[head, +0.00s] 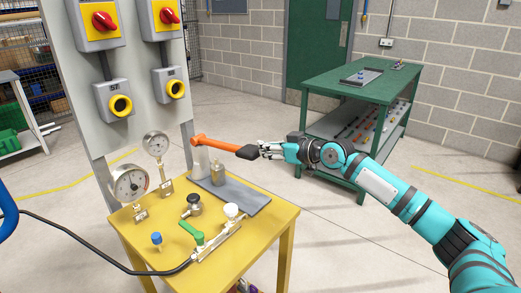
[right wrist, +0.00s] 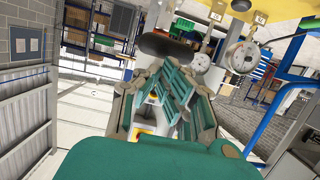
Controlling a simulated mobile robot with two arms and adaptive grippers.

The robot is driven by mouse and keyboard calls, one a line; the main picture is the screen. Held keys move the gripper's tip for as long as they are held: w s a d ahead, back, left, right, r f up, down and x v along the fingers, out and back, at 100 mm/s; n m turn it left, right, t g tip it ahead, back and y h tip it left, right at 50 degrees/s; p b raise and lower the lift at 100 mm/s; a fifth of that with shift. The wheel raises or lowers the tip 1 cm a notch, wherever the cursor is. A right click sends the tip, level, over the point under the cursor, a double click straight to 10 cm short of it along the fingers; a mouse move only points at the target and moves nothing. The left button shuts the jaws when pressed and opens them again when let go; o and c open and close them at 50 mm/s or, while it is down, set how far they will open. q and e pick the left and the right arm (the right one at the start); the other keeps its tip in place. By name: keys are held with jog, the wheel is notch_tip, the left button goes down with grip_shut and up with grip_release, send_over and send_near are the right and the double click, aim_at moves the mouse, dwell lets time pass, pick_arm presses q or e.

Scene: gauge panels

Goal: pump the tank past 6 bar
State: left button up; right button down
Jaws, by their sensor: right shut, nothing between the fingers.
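The hand pump has an orange lever (head: 220,144) with a black grip (head: 247,152), pointing right from a pale upright body (head: 201,162). A large gauge (head: 130,183) and a smaller gauge (head: 156,144) stand on the yellow table (head: 148,229); their readings are too small to tell. My right gripper (head: 264,149) is shut and empty, its fingertips at the end of the black grip; touching or just apart, I cannot tell. In the right wrist view the closed fingers (right wrist: 176,92) lie below the dark grip (right wrist: 165,47). My left gripper is not in view.
A green-handled valve (head: 191,230), a blue knob (head: 156,238) and a black hose (head: 100,259) are on the table's front. A grey switch panel (head: 130,70) rises behind. A green shelf table (head: 350,94) stands at the back right. Open floor lies between.

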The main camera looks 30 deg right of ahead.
jog(key=b+v, duration=0.1)
jog(key=v, duration=0.5)
jog(key=shift+s+b, duration=0.3)
jog(key=shift+b, duration=0.05)
dwell(1.6)
